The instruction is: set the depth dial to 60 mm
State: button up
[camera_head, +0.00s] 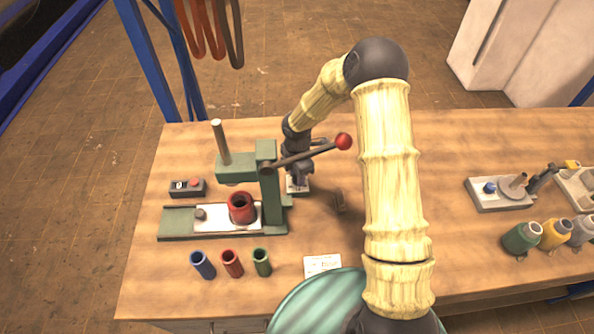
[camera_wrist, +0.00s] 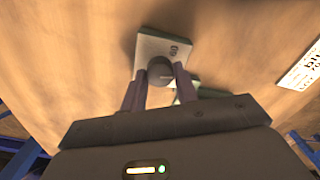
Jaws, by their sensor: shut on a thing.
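The depth dial is a round dark grey knob (camera_wrist: 160,70) on a pale plate (camera_wrist: 152,47). A small printed mark shows on the plate beside the knob, too small to read surely. My gripper (camera_wrist: 160,80) is shut on the knob, one finger on each side. In the head view, my gripper (camera_head: 300,177) points down onto the plate (camera_head: 296,189) just right of the green press (camera_head: 268,190), and the knob is hidden there.
The press has a lever with a red ball (camera_head: 343,141) and holds a red cup (camera_head: 241,208). A white card (camera_head: 322,264) lies nearby. Several spools stand at the right.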

jog(key=n+p, duration=0.3)
jog(key=n, duration=0.2)
jog(key=shift+r+n, duration=0.15)
jog(key=shift+n, duration=0.15)
jog(key=shift+w+n+p, duration=0.1)
jog(key=shift+n+p, duration=0.9)
jog(key=shift+n, duration=1.2)
jog(key=o, duration=1)
notch_tip(320, 180, up, 17)
jog(key=shift+r+b, duration=0.1)
jog(key=shift+b, duration=1.1)
